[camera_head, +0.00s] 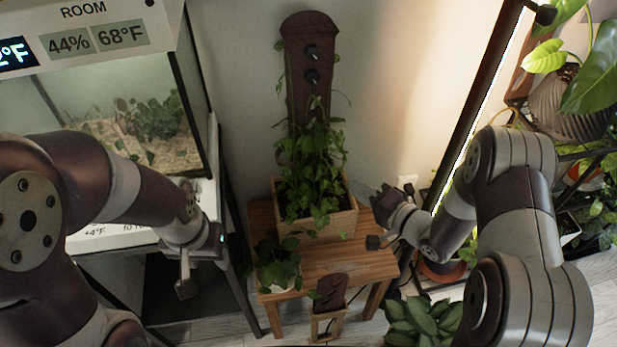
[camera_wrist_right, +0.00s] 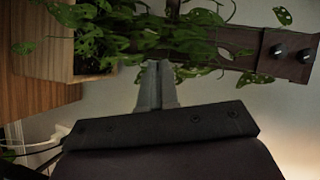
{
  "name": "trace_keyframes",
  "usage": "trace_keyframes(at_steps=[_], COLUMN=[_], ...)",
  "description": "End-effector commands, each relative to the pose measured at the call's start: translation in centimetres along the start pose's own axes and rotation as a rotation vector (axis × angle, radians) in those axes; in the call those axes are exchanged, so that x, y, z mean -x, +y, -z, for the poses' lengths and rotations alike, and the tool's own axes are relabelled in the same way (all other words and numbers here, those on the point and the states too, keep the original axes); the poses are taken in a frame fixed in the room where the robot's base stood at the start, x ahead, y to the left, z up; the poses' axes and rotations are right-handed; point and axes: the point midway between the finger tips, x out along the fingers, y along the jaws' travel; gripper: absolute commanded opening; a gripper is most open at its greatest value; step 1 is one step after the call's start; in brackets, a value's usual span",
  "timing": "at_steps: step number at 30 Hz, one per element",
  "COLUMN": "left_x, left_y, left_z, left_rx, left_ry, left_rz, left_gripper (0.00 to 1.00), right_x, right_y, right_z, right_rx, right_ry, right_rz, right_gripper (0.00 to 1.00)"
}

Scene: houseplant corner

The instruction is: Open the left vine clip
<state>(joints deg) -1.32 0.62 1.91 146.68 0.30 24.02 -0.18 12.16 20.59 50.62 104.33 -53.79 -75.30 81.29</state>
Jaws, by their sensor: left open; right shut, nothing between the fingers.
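Two small dark clips show on the tall brown board (camera_head: 297,100) against the wall: an upper clip (camera_head: 312,52) and a lower clip (camera_head: 312,76). I cannot tell which is the left vine clip or whether either is open. A leafy vine (camera_head: 315,165) climbs the board from a wooden planter (camera_head: 330,222). My left gripper (camera_head: 216,240) is open, left of the planter and well below the clips. My right gripper (camera_head: 380,203) is shut and empty, right of the planter. Its closed fingers (camera_wrist_right: 155,85) point at the vine in the right wrist view, where both clips show at right.
The planter stands on a wooden table (camera_head: 345,262) with a small potted plant (camera_head: 278,265). A glass terrarium (camera_head: 135,115) is at left. A dark pole (camera_head: 480,100) and plant shelves stand at right. The wall around the board is clear.

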Motion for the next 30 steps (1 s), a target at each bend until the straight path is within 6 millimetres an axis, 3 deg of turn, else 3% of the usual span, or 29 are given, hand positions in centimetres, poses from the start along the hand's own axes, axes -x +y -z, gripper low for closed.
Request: trace_keyframes(at_steps=[7,19,21,30], left_x=[-0.5,-2.2,-2.4,-2.7], left_y=[0.0,0.0,0.0,0.0], left_z=[-0.1,-0.3,-0.3,-0.3], left_rx=[0.000,0.000,0.000,0.000], left_ry=[0.000,0.000,0.000,0.000], left_rz=[0.000,0.000,0.000,0.000], left_gripper=[0.49,0.49,0.49,0.49], right_x=[-1.6,-10.1,-10.9,-12.7], right_y=[-1.3,-2.0,-2.2,-2.6], right_z=[-0.6,-0.8,-1.6,-3.5], right_rx=[-0.081,-0.079,-0.080,-0.080], right_ry=[-0.029,-0.026,-0.027,-0.024], right_rz=[0.091,0.088,0.088,0.086], right_gripper=[0.00,0.00,0.00,0.00])
